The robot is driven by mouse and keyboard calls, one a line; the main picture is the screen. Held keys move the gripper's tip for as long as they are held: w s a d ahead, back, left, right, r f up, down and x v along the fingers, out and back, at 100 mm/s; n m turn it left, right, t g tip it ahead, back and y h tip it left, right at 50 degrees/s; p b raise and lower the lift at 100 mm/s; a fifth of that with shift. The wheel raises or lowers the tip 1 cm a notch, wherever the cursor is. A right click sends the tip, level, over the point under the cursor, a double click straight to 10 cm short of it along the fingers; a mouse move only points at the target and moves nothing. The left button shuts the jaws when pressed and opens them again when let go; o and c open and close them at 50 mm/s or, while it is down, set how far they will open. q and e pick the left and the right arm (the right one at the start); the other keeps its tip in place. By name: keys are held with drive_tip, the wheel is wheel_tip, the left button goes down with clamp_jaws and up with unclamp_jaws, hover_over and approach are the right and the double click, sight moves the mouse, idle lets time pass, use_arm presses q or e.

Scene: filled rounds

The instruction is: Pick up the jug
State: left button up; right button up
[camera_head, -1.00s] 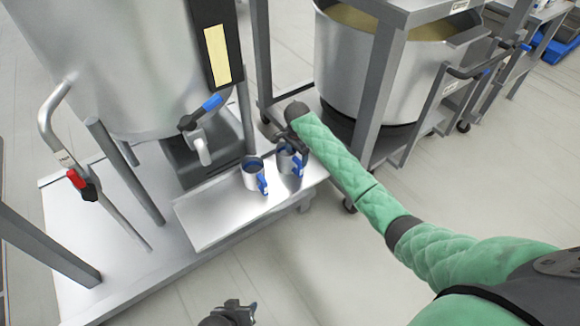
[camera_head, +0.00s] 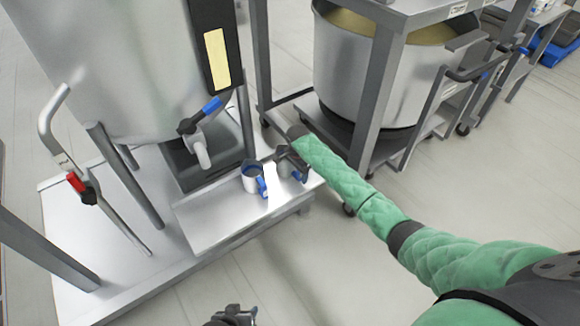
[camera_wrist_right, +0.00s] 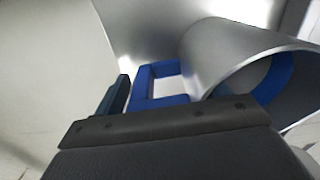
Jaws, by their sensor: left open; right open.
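Two small metal jugs with blue handles stand side by side on the silver tray shelf (camera_head: 215,222) in the head view. The left jug (camera_head: 249,183) stands clear. The right jug (camera_head: 284,172) is partly covered by my right gripper (camera_head: 292,157), which is open and right at it. In the right wrist view, a metal jug (camera_wrist_right: 225,55) looks tilted, its blue handle (camera_wrist_right: 158,70) just ahead of the gripper's dark body. I cannot tell whether the fingers touch the handle. My left gripper (camera_head: 236,314) is open and empty over the floor at the bottom edge.
A large steel vessel (camera_head: 95,70) with a blue-handled tap (camera_head: 202,115) stands behind the shelf. A red-handled pipe valve (camera_head: 80,185) is at left. The floor in front is clear.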

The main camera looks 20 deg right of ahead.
drive_tip(key=c, duration=1)
drive_tip(key=shift+c, duration=0.2)
wheel_tip(320, 180, up, 4)
drive_tip(key=shift+r, duration=0.15)
use_arm(q)
drive_tip(key=shift+r+p, duration=2.2)
drive_tip(key=shift+p, duration=0.35)
use_arm(e)
drive_tip(key=s+d+r, duration=0.2)
drive_tip(key=d+r, duration=0.7)
drive_tip(key=d, duration=0.2)
drive_tip(key=shift+d+r, duration=0.2)
drive_tip(key=shift+r, duration=0.2)
